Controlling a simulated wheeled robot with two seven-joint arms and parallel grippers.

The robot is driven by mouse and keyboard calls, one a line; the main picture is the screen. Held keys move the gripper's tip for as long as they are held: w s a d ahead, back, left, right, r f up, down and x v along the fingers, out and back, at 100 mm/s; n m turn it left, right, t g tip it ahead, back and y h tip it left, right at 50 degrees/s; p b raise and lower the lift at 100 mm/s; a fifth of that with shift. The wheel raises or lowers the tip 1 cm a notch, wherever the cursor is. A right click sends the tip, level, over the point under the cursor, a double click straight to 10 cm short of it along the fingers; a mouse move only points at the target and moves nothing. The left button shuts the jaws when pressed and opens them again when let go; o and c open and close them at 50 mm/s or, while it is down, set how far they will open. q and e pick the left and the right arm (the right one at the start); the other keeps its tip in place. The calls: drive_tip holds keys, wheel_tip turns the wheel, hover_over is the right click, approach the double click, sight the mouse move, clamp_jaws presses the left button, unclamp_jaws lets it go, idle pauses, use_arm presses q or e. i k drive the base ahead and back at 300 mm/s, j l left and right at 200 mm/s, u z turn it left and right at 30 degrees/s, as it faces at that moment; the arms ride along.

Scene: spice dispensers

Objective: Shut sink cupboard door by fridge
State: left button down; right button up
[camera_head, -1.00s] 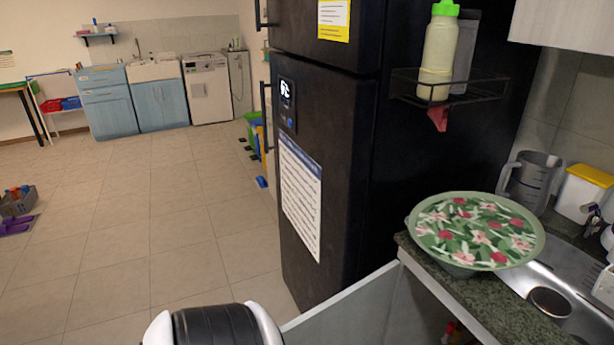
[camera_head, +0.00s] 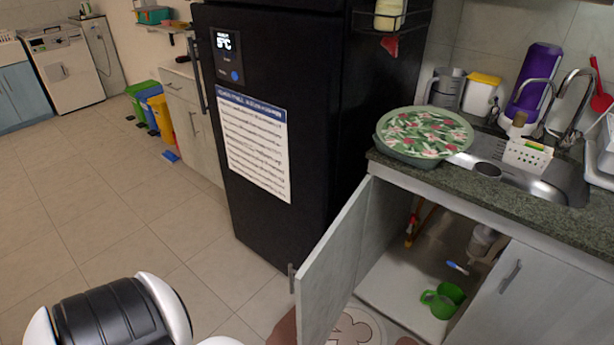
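The grey sink cupboard door (camera_head: 335,262) stands wide open beside the black fridge (camera_head: 285,140). It is hinged at the fridge side of the cupboard, and its small handle (camera_head: 291,278) is at the free edge, toward the left. Neither gripper is in view. A black and white part of my body shows at the bottom left, apart from the door.
The neighbouring cupboard door (camera_head: 521,297) at the right is closed. A floral-lidded bowl (camera_head: 424,135) sits on the green counter (camera_head: 520,193) near the sink (camera_head: 540,178). A round-patterned mat (camera_head: 355,328) lies below the open door. The tiled floor (camera_head: 110,215) at the left is clear.

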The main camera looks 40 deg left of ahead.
sight(324, 285)
drive_tip(key=k+j, duration=0.1)
drive_tip(key=j, duration=0.25)
drive_tip(key=j+z, duration=0.1)
drive_tip(key=j, duration=0.25)
drive_tip(key=k+j, duration=0.15)
drive_tip(key=j, duration=0.2)
drive_tip(key=k+j+z, duration=0.1)
drive_tip(key=j, duration=0.25)
drive_tip(key=i+j, duration=0.1)
drive_tip(key=j, duration=0.2)
drive_tip(key=i+j, duration=0.15)
drive_tip(key=j, duration=0.15)
drive_tip(key=i+j+z, duration=0.1)
drive_tip(key=j, duration=0.2)
drive_tip(key=i+j, duration=0.1)
drive_tip(key=j, duration=0.2)
